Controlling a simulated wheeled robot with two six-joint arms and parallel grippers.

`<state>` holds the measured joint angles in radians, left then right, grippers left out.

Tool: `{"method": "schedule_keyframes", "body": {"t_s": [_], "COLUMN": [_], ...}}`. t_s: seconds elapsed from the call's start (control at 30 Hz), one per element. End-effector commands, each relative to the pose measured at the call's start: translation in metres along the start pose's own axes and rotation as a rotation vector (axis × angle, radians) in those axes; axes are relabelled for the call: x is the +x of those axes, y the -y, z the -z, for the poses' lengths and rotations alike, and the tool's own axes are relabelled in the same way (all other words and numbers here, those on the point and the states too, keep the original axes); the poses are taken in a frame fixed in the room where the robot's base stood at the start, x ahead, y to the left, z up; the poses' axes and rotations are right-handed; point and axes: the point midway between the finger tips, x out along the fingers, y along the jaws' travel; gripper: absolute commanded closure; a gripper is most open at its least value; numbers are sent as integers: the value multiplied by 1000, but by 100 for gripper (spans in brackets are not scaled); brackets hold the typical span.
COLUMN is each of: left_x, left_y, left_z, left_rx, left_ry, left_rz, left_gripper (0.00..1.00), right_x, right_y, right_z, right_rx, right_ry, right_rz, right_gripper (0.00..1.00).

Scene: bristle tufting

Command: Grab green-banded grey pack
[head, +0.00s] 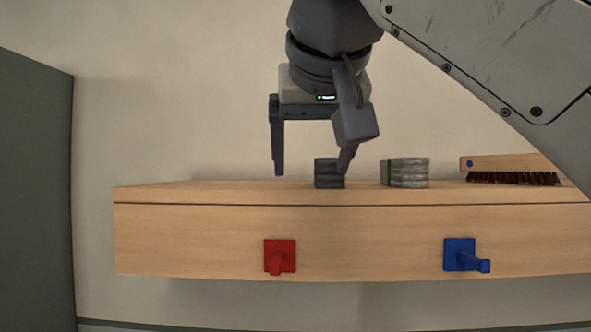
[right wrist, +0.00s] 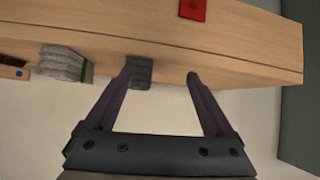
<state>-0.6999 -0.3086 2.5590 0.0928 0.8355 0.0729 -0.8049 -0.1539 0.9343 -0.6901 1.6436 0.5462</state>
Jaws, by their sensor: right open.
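The green-banded grey pack (head: 408,172) lies on the wooden shelf top, a light grey bundle with a green band near its left end in the head view. It also shows at the left in the right wrist view (right wrist: 62,64). My right gripper (head: 312,170) is open, pointing down over the shelf to the left of this pack. A darker grey pack (head: 326,171) stands near its right finger in the head view; in the right wrist view that dark pack (right wrist: 141,71) is beside the left finger. I cannot tell whether they touch. My left gripper is not in view.
A wooden brush (head: 507,163) with dark bristles lies right of the banded pack. The shelf (head: 200,230) has a red peg (head: 280,256) and a blue peg (head: 461,255) on its front. The shelf top's left end is clear. A pale wall stands behind.

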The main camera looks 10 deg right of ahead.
Motion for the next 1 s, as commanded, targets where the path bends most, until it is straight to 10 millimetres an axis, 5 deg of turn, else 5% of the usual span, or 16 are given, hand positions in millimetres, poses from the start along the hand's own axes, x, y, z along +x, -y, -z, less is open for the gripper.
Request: {"method": "schedule_keyframes", "body": {"t_s": [0.27, 1.0], "left_x": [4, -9], "left_y": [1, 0], "left_z": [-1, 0], "left_rx": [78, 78], "left_ry": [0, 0], "left_rz": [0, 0], "left_gripper": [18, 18], "right_x": [-11, 75], "right_y": [-37, -44], "right_z": [35, 49], "right_rx": [97, 96], "right_ry": [-132, -131], "right_rz": [-90, -89], "right_gripper": [12, 12]}}
